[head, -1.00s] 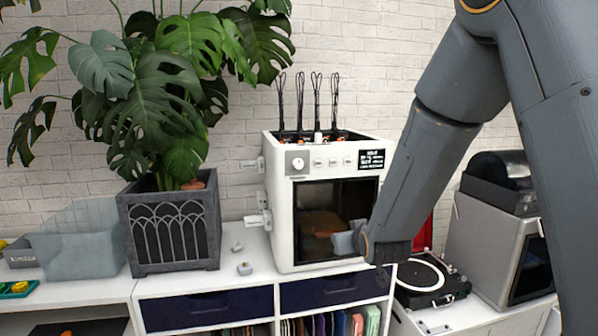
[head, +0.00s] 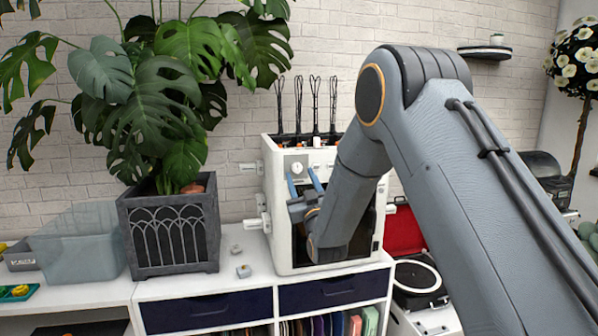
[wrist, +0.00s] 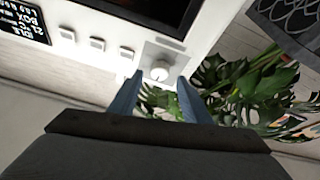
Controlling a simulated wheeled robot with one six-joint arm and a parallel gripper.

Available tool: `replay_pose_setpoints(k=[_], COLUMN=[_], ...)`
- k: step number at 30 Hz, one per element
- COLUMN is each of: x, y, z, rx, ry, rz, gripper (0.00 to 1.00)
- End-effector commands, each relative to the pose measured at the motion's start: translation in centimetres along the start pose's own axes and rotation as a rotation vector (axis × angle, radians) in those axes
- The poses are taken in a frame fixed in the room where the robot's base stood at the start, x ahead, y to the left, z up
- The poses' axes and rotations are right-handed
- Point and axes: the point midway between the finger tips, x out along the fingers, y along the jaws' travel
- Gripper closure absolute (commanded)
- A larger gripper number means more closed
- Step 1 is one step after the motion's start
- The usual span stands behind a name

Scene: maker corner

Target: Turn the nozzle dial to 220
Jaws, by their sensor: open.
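The white 3D printer (head: 281,242) stands on the white cabinet. Its nozzle dial (head: 297,168) is a round white knob on a grey plate at the upper left of its front. In the wrist view the dial (wrist: 160,71) shows just beyond and between the blue fingertips. My gripper (head: 304,178) is open, its two blue fingers pointing up at the dial, one toward each side. It also shows in the wrist view (wrist: 160,85). I cannot tell whether the fingers touch the dial. The dial's marks are too small to read.
White buttons (wrist: 97,44) sit beside the dial. A plant in a dark grey planter (head: 170,238) stands left of the printer. Small grey pieces (head: 243,271) lie on the cabinet top between them. A turntable (head: 419,281) stands to the right.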

Motion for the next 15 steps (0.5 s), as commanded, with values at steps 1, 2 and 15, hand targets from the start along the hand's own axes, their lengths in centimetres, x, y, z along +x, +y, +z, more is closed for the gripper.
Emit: replay_pose_setpoints(k=[1,2,15], x=[0.7,1.0,2.5], y=[0.0,0.0,0.0], z=[-0.1,-0.1,0.1], rx=[0.0,0.0,0.0], ry=[-0.001,-0.001,-0.002], rz=[0.0,0.0,0.0], gripper=[0.56,0.56,0.56])
